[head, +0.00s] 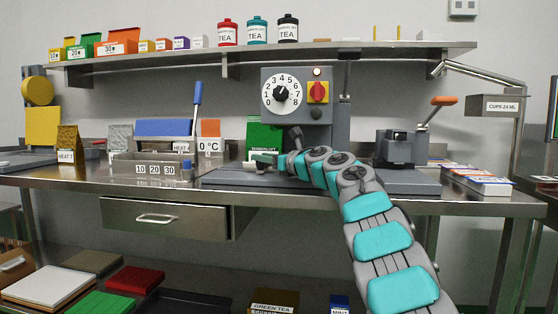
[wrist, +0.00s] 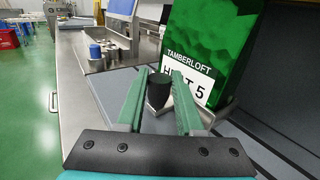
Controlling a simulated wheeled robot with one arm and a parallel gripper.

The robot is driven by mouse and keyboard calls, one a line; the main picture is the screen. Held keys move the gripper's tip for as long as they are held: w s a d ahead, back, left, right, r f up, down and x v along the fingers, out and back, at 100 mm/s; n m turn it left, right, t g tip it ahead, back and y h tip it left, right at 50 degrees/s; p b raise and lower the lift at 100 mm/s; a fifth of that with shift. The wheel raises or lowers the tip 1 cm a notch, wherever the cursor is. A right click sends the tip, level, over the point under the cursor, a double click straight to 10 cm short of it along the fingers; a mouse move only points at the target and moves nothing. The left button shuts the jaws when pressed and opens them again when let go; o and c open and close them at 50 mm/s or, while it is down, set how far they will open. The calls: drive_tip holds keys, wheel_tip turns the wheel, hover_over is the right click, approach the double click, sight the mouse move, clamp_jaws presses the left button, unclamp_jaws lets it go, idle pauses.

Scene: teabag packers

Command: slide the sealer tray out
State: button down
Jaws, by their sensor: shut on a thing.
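The sealer (head: 297,92) is a grey upright machine with a white numbered dial and a red switch on yellow. A green pouch (wrist: 210,50) marked TAMBERLOFT and HEAT 5 stands upright in the metal sealer tray (wrist: 186,104); the pouch also shows in the head view (head: 264,134) at the foot of the sealer. My gripper (wrist: 162,82) has its green fingers shut on a dark round knob (wrist: 157,92) at the tray's front. In the head view my gripper (head: 262,159) is low at the sealer's left front. Most of the tray is hidden there.
A metal bin (head: 152,170) marked 10 20 30 stands left of the sealer base (head: 225,180). A grey lever device (head: 400,148) and stacked printed boxes (head: 478,182) are at right. A loaded shelf (head: 270,50) runs above. The grey base left of my gripper is clear.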

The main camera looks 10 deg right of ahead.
drive_tip(key=w+a+p, duration=0.1)
drive_tip(key=a, duration=0.1)
drive_tip(key=a+p, duration=0.1)
drive_tip(key=a, duration=0.2)
drive_tip(key=w+a+p, duration=0.1)
drive_tip(key=a+p, duration=0.1)
drive_tip(key=a, duration=0.1)
drive_tip(key=shift+w+a+r, duration=0.1)
drive_tip(key=shift+w, duration=0.2)
drive_tip(key=c, duration=0.8)
unclamp_jaws()
drive_tip(key=shift+a, duration=0.2)
drive_tip(key=shift+c, duration=0.2)
drive_tip(key=shift+d, duration=0.1)
drive_tip(key=shift+s+d+f+b, duration=0.2)
drive_tip(key=shift+s+d+b, duration=0.15)
drive_tip(key=shift+b, duration=0.1)
drive_tip(key=b+v, duration=0.2)
drive_tip(key=v, duration=0.1)
drive_tip(key=shift+s+d+b, duration=0.1)
drive_tip(key=shift+s+b, duration=0.1)
drive_tip(key=shift+b, duration=0.15)
drive_tip(key=shift+b+v, duration=0.85)
drive_tip(key=shift+v, duration=0.75)
drive_tip(key=shift+r, duration=0.15)
